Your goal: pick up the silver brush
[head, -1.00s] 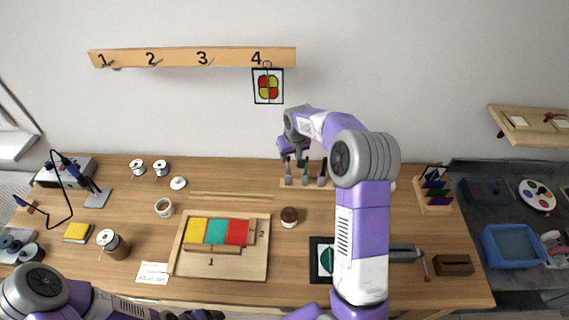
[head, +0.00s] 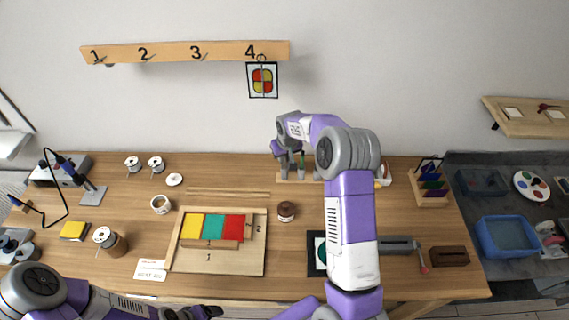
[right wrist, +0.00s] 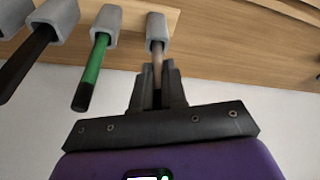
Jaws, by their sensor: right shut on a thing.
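The silver brush (right wrist: 156,28) has a grey-brown handle and stands in a grey holder of the wooden rack (right wrist: 172,18) in the right wrist view. My right gripper (right wrist: 157,80) is shut on the handle end of this brush. In the head view my right gripper (head: 290,165) is over the rack (head: 280,178) at the back of the table, and the arm hides part of the rack. My left gripper (head: 190,313) is at the bottom edge of the head view, away from the brush; its fingers are too unclear to judge.
A green-handled brush (right wrist: 92,72) and a dark-handled brush (right wrist: 28,58) stand in neighbouring holders. A brown jar (head: 286,211) and a glass panel board (head: 240,262) are nearer the front. A hanging panel (head: 262,80) is on the wall above.

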